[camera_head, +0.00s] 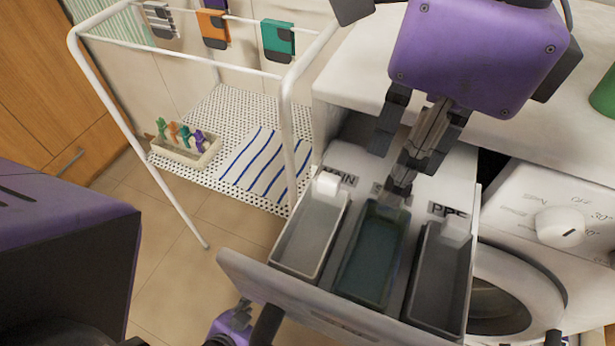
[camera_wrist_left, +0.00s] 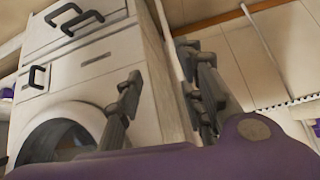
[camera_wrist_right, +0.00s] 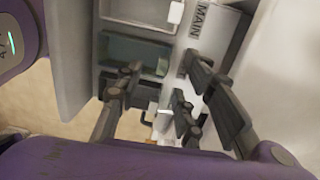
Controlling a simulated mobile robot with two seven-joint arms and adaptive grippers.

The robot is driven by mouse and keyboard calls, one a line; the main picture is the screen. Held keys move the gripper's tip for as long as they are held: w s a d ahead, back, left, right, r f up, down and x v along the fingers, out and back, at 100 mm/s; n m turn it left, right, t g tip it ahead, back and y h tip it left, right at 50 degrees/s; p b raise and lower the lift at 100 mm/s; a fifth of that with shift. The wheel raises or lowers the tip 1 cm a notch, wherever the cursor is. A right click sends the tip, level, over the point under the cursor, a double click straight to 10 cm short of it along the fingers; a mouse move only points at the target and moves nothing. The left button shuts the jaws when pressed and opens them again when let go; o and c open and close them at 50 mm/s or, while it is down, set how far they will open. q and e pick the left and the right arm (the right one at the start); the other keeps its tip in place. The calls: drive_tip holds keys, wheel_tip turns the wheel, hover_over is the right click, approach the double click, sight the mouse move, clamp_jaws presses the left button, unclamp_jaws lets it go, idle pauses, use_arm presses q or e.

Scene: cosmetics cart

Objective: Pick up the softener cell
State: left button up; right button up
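The pulled-out drawer (camera_head: 340,322) holds three cells. The dark teal middle cell (camera_head: 368,262) sits between the pale MAIN cell (camera_head: 308,240) and the grey PRE cell (camera_head: 440,275). Its label is mostly hidden by my gripper, so I cannot read it as softener. My right gripper (camera_head: 398,185) points down over the back end of the middle cell, hiding its tab. In the right wrist view the fingers (camera_wrist_right: 155,92) are apart, and the teal cell (camera_wrist_right: 130,52) lies beyond them; contact is unclear. My left gripper (camera_wrist_left: 163,100) is open and empty, low in front of the drawer.
The white washing machine has a dial (camera_head: 560,228) and a round door (camera_head: 505,290) at right. A white rack (camera_head: 285,130) with hanging clips stands at left. A peg box (camera_head: 190,150) and striped cloth (camera_head: 265,165) lie on its shelf. Tiled floor (camera_head: 190,265) is clear.

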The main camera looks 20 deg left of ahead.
sight(374, 251)
drive_tip(key=shift+w+d+r+h, duration=0.1)
drive_tip(key=shift+d+h, duration=0.25)
drive_tip(key=shift+h, duration=0.05)
drive_tip(key=shift+a+f+t, duration=0.2)
drive_tip(key=shift+t, duration=0.1)
wheel_tip(374, 251, down, 6)
drive_tip(key=shift+f, duration=0.45)
drive_tip(key=c, duration=0.9)
use_arm(q)
drive_tip(key=shift+s+a+n, duration=0.4)
drive_tip(key=shift+s+n, duration=0.2)
drive_tip(key=shift+s, duration=0.2)
drive_tip(key=shift+r, duration=0.1)
